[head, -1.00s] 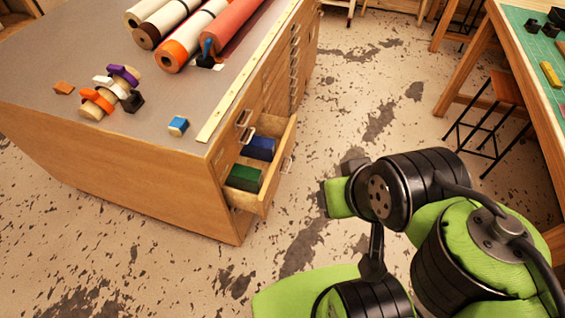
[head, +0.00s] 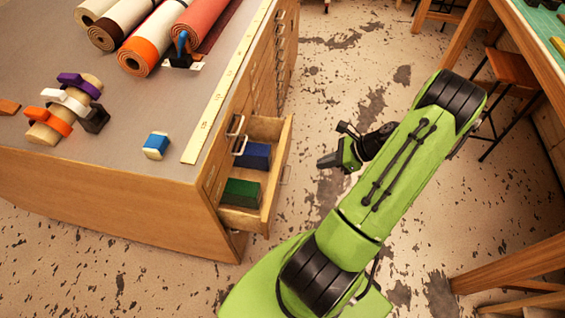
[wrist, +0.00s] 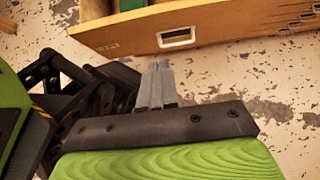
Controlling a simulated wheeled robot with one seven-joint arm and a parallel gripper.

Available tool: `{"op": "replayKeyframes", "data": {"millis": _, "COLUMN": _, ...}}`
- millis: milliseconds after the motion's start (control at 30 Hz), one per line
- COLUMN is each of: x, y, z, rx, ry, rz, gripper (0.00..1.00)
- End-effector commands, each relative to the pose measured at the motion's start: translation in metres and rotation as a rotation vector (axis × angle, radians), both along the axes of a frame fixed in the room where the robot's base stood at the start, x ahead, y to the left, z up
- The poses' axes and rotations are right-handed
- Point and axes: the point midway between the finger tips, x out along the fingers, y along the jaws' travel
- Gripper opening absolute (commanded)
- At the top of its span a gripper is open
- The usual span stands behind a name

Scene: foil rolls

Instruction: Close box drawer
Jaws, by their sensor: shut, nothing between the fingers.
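The open drawer (head: 268,200) sticks out from the right side of the wooden cabinet (head: 110,195), near its front corner. A blue box (head: 254,156) and a green box (head: 241,193) lie inside it. In the wrist view the drawer front (wrist: 245,25) with its metal handle (wrist: 177,38) spans the top. My gripper (head: 322,162) is to the right of the drawer front, apart from it in the head view. In the wrist view my gripper's fingers (wrist: 158,85) are shut together, empty, and point toward the drawer front below the handle.
Paper rolls (head: 150,48), a tape holder (head: 65,108) and a small blue block (head: 156,145) lie on the cabinet top. A stool (head: 505,75) and a workbench (head: 540,35) stand at right. Speckled floor between cabinet and bench is clear apart from my arm.

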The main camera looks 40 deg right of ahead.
Motion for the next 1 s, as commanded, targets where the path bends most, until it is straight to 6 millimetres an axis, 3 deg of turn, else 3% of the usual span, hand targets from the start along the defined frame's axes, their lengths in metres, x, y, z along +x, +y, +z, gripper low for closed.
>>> {"op": "replayKeyframes", "data": {"millis": 467, "x": 0.055, "y": 0.045, "z": -0.072, "rx": 0.002, "ry": 0.001, "rz": 0.011, "gripper": 0.00}}
{"op": "replayKeyframes", "data": {"millis": 700, "x": 0.083, "y": 0.065, "z": -0.068, "rx": -0.002, "ry": 0.002, "rz": 0.011, "gripper": 0.00}}
{"op": "replayKeyframes", "data": {"millis": 1000, "x": 0.086, "y": 0.068, "z": -0.066, "rx": -0.002, "ry": 0.002, "rz": 0.008, "gripper": 0.00}}
